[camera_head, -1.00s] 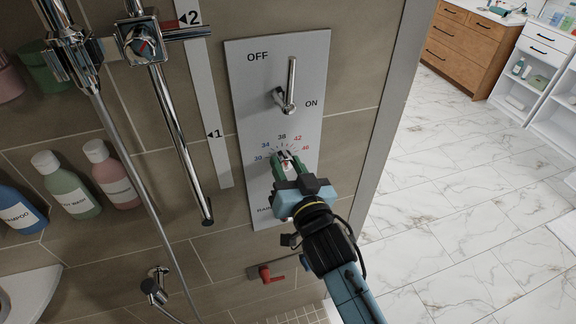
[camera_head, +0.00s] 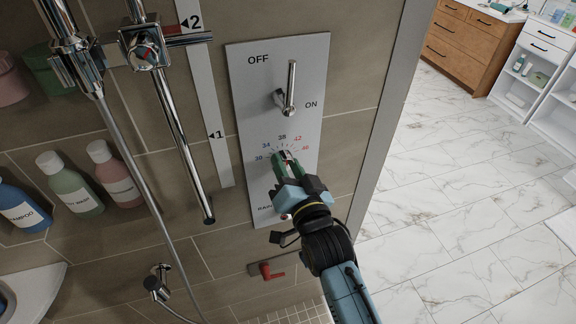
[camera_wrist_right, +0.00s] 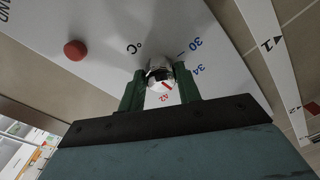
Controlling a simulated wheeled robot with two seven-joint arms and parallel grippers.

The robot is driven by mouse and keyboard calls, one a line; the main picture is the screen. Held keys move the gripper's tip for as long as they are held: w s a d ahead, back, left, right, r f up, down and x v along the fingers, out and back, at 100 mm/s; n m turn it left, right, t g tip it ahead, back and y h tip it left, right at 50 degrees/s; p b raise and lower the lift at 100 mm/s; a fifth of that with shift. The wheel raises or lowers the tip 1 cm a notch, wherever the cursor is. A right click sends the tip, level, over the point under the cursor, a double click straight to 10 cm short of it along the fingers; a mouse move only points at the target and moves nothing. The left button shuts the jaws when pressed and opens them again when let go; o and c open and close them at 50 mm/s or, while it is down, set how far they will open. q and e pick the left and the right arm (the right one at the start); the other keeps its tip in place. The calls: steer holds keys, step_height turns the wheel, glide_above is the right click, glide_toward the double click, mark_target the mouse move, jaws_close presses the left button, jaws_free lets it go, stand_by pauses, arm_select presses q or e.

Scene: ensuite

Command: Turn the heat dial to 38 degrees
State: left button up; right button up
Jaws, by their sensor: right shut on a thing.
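The heat dial (camera_head: 287,156) is a small metal knob with a red mark on the grey control panel (camera_head: 313,70). Numbers 30 to 46 arc above it, with 38 at the top. My right gripper (camera_head: 286,158) is shut on the dial. In the right wrist view its green fingers (camera_wrist_right: 160,82) hold both sides of the dial (camera_wrist_right: 158,66), whose red mark shows near the 42. The 38 is hidden there, and the fingers partly cover the dial in the head view. My left gripper is not in view.
A metal lever (camera_head: 291,88) sits above the dial between OFF and ON. A red knob (camera_wrist_right: 75,50) is lower on the panel. Shower pipes (camera_head: 168,115) and several bottles (camera_head: 70,187) are left; open floor lies right.

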steer(key=o, duration=1)
steer(key=shift+c, duration=0.2)
steer(key=shift+s, duration=0.1)
steer(key=b+v, duration=0.1)
steer(key=v, duration=1.2)
